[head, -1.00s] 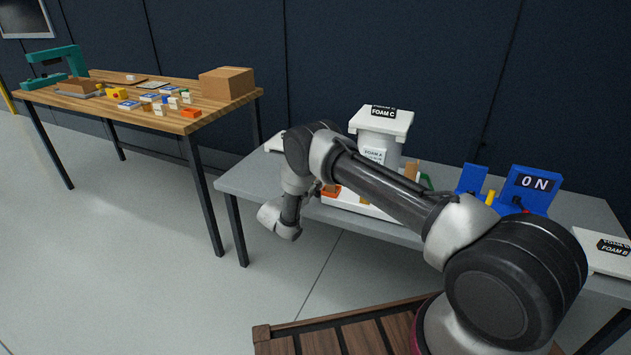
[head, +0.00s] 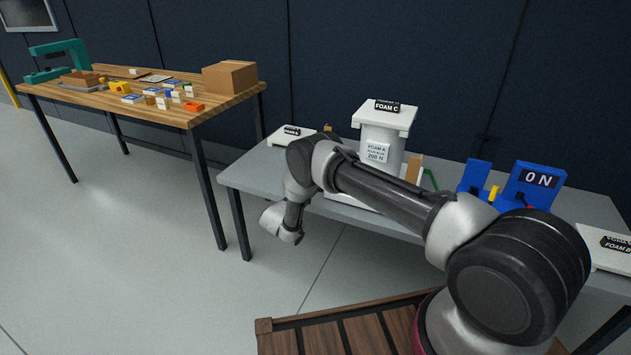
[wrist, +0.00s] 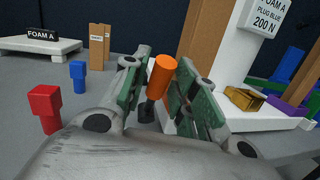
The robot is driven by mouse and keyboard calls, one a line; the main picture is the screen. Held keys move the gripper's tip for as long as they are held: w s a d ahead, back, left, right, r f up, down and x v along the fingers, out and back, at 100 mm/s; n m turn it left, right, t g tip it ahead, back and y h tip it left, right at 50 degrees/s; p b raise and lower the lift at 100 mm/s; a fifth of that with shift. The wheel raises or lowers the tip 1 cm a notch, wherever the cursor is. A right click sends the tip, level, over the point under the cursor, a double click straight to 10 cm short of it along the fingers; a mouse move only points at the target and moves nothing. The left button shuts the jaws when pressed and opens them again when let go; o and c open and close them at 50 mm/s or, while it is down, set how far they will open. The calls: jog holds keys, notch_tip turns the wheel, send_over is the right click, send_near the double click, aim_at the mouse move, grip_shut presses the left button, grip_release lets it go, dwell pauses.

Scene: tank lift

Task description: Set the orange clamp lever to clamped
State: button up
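The orange clamp lever (wrist: 160,76) stands upright on a dark stem in the wrist view, in the gap between my fingers. My gripper (wrist: 163,64) is open around it, with a green-padded finger on each side. I cannot tell whether either pad touches the lever. The white press-like fixture (head: 382,141), with a FOAM A, plug blue, 200 N label, stands on the grey table. Its white base (wrist: 240,118) is right of my gripper in the wrist view. In the head view my arm hides my gripper and the lever.
A red block (wrist: 45,103), a blue block (wrist: 78,76) and a cardboard-coloured block (wrist: 99,46) stand left of my gripper. A FOAM A plate (wrist: 40,43) lies behind them. A blue unit reading 0 N (head: 535,184) stands on the right of the grey table (head: 245,176).

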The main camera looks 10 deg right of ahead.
jog(key=v, duration=1.2)
